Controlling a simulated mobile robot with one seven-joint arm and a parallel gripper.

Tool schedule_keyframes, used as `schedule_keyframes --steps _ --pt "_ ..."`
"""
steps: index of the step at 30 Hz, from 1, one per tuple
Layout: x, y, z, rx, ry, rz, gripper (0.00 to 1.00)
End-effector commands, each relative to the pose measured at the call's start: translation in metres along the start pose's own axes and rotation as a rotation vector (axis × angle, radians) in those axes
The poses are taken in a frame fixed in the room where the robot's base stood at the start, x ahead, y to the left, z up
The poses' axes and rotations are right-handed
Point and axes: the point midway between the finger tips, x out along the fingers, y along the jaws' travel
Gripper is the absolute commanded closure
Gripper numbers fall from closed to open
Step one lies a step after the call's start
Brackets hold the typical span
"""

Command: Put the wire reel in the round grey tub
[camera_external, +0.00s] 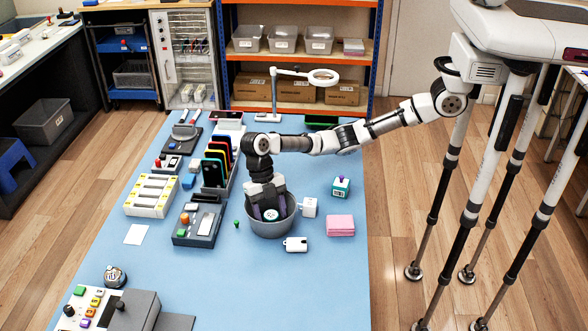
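The round grey tub (269,230) stands on the blue table top, right of the middle. My gripper (270,208) points down into its mouth, with its two dark purplish fingers apart. A small round white thing with a teal centre (271,214) shows between the fingers, inside the tub's outline; it looks like the wire reel. Whether the fingers touch it, and whether it rests on the tub's floor, cannot be made out. The tub's front wall hides the lower part of the inside.
A white block (309,207) and a white flat item (295,244) lie close to the tub. A pink cloth (340,225) and a teal-white box (341,187) lie to the right. A rack of phones (216,168) stands to the left. The front right of the table is clear.

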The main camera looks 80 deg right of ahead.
Motion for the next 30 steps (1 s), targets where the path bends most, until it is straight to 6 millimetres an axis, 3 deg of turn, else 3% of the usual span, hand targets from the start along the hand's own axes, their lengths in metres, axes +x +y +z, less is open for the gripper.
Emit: schedule_keyframes --steps 13,17,24,30 --pt "-0.01 0.001 -0.001 -0.001 0.0 0.002 0.37" --pt "-0.033 0.001 0.0 -0.002 -0.001 0.004 0.37" --pt "-0.089 0.0 0.0 0.0 -0.004 0.003 0.37" --pt "-0.115 0.0 -0.001 0.001 -0.002 0.002 0.37"
